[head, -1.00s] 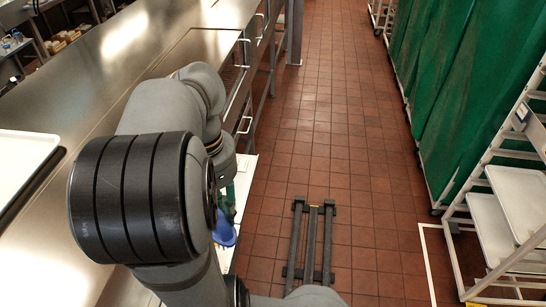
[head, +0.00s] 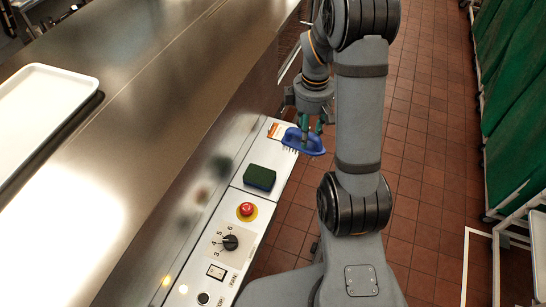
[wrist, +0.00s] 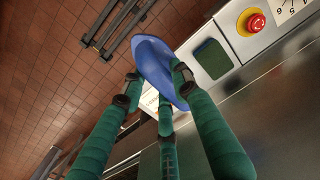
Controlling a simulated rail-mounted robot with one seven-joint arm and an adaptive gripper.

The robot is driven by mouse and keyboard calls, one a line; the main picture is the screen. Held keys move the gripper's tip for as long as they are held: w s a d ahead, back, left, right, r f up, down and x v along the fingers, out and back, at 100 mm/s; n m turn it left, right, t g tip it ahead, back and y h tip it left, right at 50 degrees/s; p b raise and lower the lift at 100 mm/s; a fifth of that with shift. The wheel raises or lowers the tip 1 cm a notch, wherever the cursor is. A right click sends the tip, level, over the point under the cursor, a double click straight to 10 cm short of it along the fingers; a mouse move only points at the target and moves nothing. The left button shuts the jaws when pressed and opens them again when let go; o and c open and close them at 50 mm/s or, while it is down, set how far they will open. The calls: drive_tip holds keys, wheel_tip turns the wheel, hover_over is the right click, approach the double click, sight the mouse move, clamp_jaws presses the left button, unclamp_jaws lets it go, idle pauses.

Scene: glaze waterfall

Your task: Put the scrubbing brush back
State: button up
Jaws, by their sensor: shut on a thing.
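A dark green sponge (head: 260,178) lies on the white panel (head: 228,198), near the red stop button (head: 247,210) and the black dial (head: 230,242). A steel counter (head: 150,120) with a white tray (head: 40,110) is at left. Tiled floor (head: 425,150) is open at right.

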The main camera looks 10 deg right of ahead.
drive_tip(key=shift+w+f, duration=0.1)
drive_tip(key=shift+f, duration=0.2)
drive_tip(key=w+a+f+p, duration=0.1)
drive_tip(key=w+a+f, duration=0.1)
drive_tip(key=w+f, duration=0.1)
drive_tip(key=w+a+f+p, duration=0.2)
drive_tip(key=w+f, duration=0.1)
drive_tip(key=f, duration=0.1)
drive_tip(key=w+a+f+p, duration=0.2)
drive_tip(key=w+a+f, duration=0.1)
drive_tip(key=shift+a+f, duration=0.1)
drive_tip(key=shift+f, duration=0.4)
drive_tip(key=shift+f, duration=0.3)
drive_tip(key=o, duration=1.1)
drive_tip(key=shift+r, duration=0.15)
